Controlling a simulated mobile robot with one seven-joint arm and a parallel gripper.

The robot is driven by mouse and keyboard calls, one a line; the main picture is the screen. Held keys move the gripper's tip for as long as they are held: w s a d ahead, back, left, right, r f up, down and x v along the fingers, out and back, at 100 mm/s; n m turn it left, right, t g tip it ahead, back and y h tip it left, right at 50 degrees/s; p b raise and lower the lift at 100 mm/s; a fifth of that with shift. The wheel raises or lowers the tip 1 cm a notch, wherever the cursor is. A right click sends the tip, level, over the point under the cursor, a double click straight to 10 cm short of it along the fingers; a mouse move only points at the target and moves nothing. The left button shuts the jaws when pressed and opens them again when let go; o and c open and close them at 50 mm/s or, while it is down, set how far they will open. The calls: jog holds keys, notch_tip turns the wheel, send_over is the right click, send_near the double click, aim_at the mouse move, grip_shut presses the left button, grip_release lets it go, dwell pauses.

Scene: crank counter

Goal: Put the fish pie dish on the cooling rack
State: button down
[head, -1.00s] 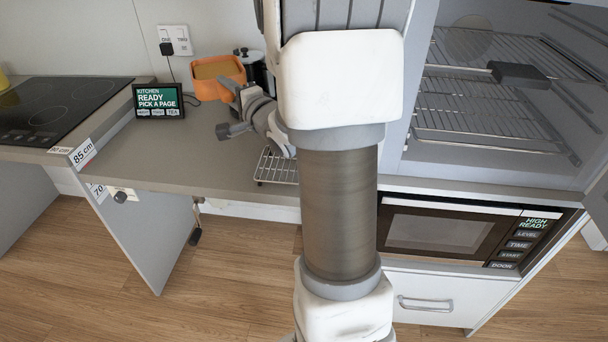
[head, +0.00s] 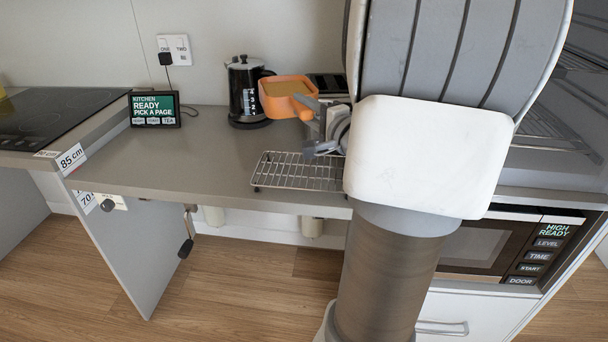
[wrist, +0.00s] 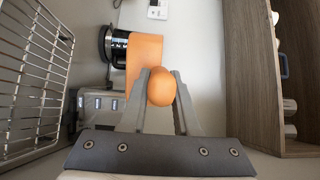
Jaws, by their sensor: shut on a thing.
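The fish pie dish (head: 283,88) is orange with a tan filling, in the head view at the back of the counter, right of the black kettle. My gripper (head: 320,122) is shut on its rounded orange handle. In the wrist view the handle shows between the fingertips (wrist: 160,90), with the dish's orange side (wrist: 145,52) beyond. The cooling rack (head: 290,172) is a wire grid at the counter's front edge, in front of the dish and partly hidden by my arm. I cannot tell how high the dish is above the counter.
The black kettle (head: 246,95) stands close to the dish's left. A small display (head: 155,108) stands farther left, near the hob (head: 55,118). The counter between display and rack is clear. A wooden shelf unit (wrist: 252,70) is at right in the wrist view.

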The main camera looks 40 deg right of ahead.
notch_tip(320, 180, down, 16)
jog(key=b, duration=0.6)
jog(key=shift+r, duration=0.2)
jog(key=shift+f+b, duration=0.15)
jog(key=shift+b, duration=0.15)
jog(key=c, duration=0.6)
grip_release()
jog(key=shift+f, duration=0.1)
jog(key=shift+c, duration=0.2)
jog(key=shift+s+r, duration=0.2)
jog(key=shift+s, duration=0.15)
jog(key=s+a, duration=0.1)
jog(key=s, duration=1)
jog(key=shift+s+a+p, duration=0.15)
jog(key=shift+a+p, duration=0.15)
jog(key=shift+p, duration=0.05)
